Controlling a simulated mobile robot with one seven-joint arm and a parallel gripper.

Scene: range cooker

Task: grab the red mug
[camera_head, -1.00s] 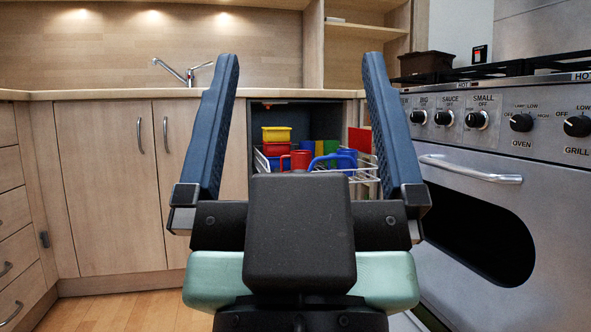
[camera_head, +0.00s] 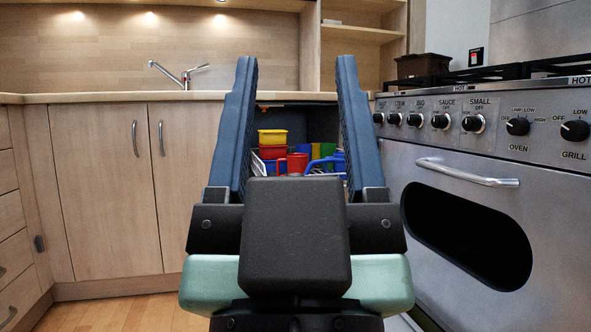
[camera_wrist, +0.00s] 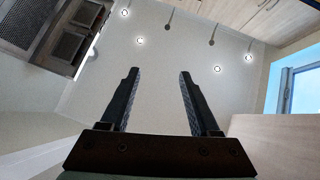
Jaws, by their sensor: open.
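The red mug (camera_head: 294,163) stands in a pulled-out wire rack of a dishwasher-like opening under the counter, straight ahead in the head view. Its handle shows on the left and its lower part is partly hidden by my gripper. My gripper (camera_head: 296,62) is open and empty, its two dark blue fingers pointing up in the head view, well nearer to me than the mug. In the wrist view my gripper (camera_wrist: 157,72) shows with nothing between the fingers, only ceiling and lights beyond.
A yellow container (camera_head: 273,136) sits on a red one (camera_head: 272,152) left of the mug. Blue items (camera_head: 338,162) and a green one (camera_head: 327,149) stand to its right. The range cooker (camera_head: 480,180) with its protruding oven handle (camera_head: 468,174) borders the right side. Cabinets (camera_head: 105,190) line the left.

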